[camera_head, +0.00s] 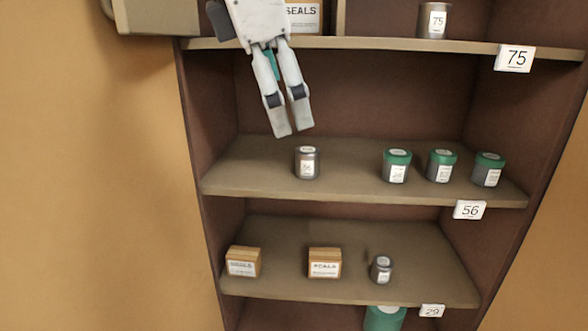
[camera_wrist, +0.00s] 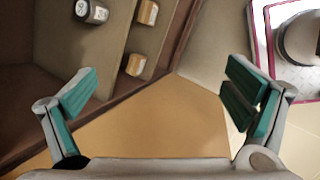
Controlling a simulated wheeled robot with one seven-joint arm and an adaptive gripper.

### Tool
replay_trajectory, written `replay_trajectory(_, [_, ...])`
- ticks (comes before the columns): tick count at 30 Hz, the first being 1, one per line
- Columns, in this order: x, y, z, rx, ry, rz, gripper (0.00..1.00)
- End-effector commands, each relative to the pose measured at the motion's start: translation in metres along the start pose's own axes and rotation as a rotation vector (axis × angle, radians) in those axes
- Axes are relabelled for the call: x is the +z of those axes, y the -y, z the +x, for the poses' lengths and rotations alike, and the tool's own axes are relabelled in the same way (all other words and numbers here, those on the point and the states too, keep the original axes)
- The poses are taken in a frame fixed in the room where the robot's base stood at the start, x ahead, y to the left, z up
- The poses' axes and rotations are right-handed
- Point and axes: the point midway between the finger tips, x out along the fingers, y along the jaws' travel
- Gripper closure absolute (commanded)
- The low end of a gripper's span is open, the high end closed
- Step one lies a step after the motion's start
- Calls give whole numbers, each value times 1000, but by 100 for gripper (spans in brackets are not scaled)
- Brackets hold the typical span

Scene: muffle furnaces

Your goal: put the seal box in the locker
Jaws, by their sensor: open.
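Seal boxes stand on a shelf unit. In the head view, one seal box (camera_head: 243,262) is at the left of the shelf marked 29 and another seal box (camera_head: 325,263) is at its middle. A third seal box (camera_head: 306,16) is on the shelf marked 75, partly hidden by my arm. Two cardboard boxes also show in the wrist view, a nearer box (camera_wrist: 135,65) and a farther box (camera_wrist: 148,13). My gripper (camera_head: 291,128) is open and empty, pointing down in front of the shelves, apart from every box. I cannot identify a locker.
A small grey jar (camera_head: 381,269) is right of the lower boxes. A pink-edged surface (camera_wrist: 267,40) shows at right in the wrist view.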

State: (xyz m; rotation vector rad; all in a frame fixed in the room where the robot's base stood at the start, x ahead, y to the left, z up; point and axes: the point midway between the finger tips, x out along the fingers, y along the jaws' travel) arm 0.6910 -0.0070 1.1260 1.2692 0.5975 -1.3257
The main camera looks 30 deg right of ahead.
Motion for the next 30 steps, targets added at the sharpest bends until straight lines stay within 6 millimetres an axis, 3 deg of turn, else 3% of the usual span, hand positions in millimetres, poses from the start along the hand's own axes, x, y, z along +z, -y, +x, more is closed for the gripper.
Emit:
replay_trajectory(1, [4,28,11,-25,-8,110,5])
replay_trajectory(9, [14,174,88,-231,-69,794,5])
replay_trajectory(12, [11,219,114,-318,-79,1002,5])
replay_trajectory(15, [6,251,133,-388,-81,1151,5])
replay_trajectory(21, [1,277,147,-451,-74,1274,5])
replay_trajectory(30, [1,277,147,-452,-72,1276,5])
